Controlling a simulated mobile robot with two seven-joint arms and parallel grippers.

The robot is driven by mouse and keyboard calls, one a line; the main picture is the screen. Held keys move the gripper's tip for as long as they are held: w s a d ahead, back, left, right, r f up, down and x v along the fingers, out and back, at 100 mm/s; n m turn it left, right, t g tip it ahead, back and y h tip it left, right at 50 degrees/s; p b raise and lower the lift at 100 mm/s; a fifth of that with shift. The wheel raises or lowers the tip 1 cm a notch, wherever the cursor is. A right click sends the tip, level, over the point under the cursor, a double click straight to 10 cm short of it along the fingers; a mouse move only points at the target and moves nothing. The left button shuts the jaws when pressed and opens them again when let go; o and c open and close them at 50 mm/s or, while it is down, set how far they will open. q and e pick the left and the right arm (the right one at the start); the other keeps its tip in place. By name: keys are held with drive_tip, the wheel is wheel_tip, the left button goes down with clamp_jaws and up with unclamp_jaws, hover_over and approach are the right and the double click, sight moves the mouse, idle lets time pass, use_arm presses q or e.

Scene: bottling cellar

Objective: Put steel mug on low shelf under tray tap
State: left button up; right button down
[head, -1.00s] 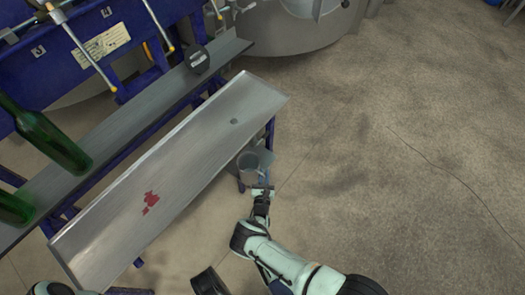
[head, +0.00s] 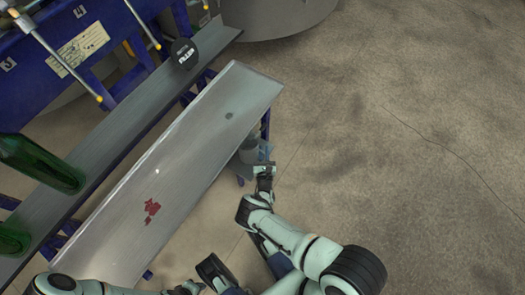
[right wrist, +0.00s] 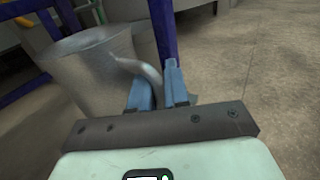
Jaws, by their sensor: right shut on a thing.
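The steel mug (head: 249,151) is beside the right edge of the long steel tray (head: 190,150), partly hidden by that edge. It shows large and upright in the right wrist view (right wrist: 90,75). My right gripper (head: 264,168) is shut on its handle; the fingers (right wrist: 158,88) are at the handle's lower end. A small grey-blue surface, seemingly the low shelf (head: 238,167), shows below the tray edge, largely hidden. I cannot tell whether the mug touches it. The tap is not visible. My left gripper (head: 188,288) is at the bottom edge, too small to read.
A dark hole (head: 229,115) and a red mark (head: 152,208) are on the tray. Blue frame legs (right wrist: 164,30) stand close to the mug. The floor (head: 400,170) at right is clear.

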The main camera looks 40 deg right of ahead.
use_arm(q)
drive_tip(key=shift+s, duration=0.1)
use_arm(e)
drive_tip(key=shift+f, duration=0.1)
drive_tip(key=c, duration=1.1)
unclamp_jaws()
use_arm(q)
drive_tip(key=shift+s+f, duration=0.2)
drive_tip(key=shift+s, duration=0.05)
